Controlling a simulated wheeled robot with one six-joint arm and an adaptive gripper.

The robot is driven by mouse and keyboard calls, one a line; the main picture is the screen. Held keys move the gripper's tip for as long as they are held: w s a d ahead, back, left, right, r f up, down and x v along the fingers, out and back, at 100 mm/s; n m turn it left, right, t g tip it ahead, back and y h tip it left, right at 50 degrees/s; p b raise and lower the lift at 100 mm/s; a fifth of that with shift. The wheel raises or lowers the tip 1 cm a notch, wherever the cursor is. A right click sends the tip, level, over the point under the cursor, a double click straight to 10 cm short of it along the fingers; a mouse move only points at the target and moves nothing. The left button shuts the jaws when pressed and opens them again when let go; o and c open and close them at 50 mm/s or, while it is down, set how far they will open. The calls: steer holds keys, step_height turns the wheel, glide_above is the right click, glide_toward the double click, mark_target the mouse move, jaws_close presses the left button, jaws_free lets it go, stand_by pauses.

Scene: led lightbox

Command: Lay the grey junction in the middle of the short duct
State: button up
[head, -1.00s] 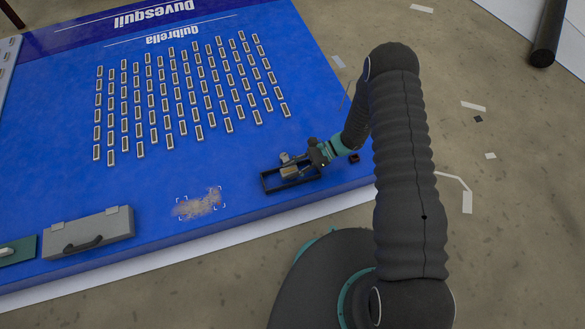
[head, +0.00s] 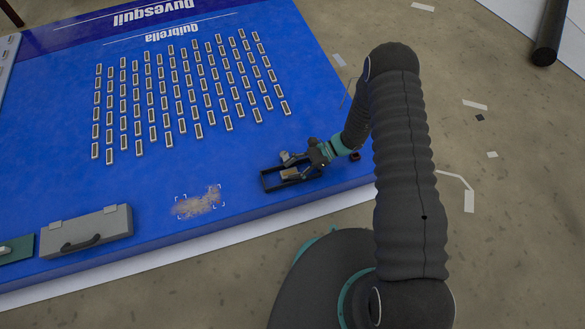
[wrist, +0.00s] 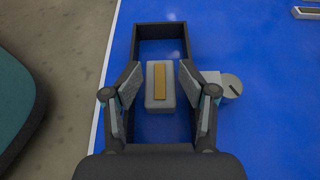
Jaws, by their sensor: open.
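A grey block with a tan strip on top (wrist: 151,98), seemingly the grey junction, is within the outline of a black rectangular frame (wrist: 159,29). Whether it rests on the blue surface or is raised cannot be told. My gripper (wrist: 159,67) is open, with one finger on each side of the block and small gaps showing. In the head view my gripper (head: 306,164) is over the right part of the black frame (head: 266,182), and the block (head: 290,174) shows beside it. I cannot tell whether this frame is the short duct.
A grey piece with a round slotted top (wrist: 231,87) stands just right of the frame. A grey case (head: 87,231) and a brownish patch inside corner marks (head: 198,202) lie left. Several small rectangular pieces stand in rows behind. The blue platform's edge is close by.

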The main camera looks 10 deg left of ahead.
steer(key=shift+r, duration=0.1)
steer(key=shift+r+p, duration=0.3)
steer(key=shift+p, duration=0.1)
steer(key=v, duration=1.2)
steer(key=d+r+n+t+h, duration=0.2)
steer(key=d+r+n+h, duration=0.15)
steer(key=r, duration=1.25)
steer(key=s+d+r+n+t+h, duration=0.2)
steer(key=s+d+r, duration=0.15)
steer(key=r, duration=0.45)
steer(key=s+d+r+n+t+h, duration=0.1)
steer(key=s+d+r+n+t, duration=0.2)
steer(key=r, duration=0.4)
steer(key=s+d+r+n+t+h, duration=0.1)
steer(key=s+d+r+h, duration=0.15)
steer(key=s+r, duration=0.4)
steer(key=s+d+r+n+t+h, duration=0.2)
steer(key=s+d+r+t, duration=0.2)
steer(key=s, duration=0.4)
steer(key=shift+d+r+t, duration=0.4)
steer(key=shift+d+r, duration=0.4)
steer(key=shift+r, duration=0.5)
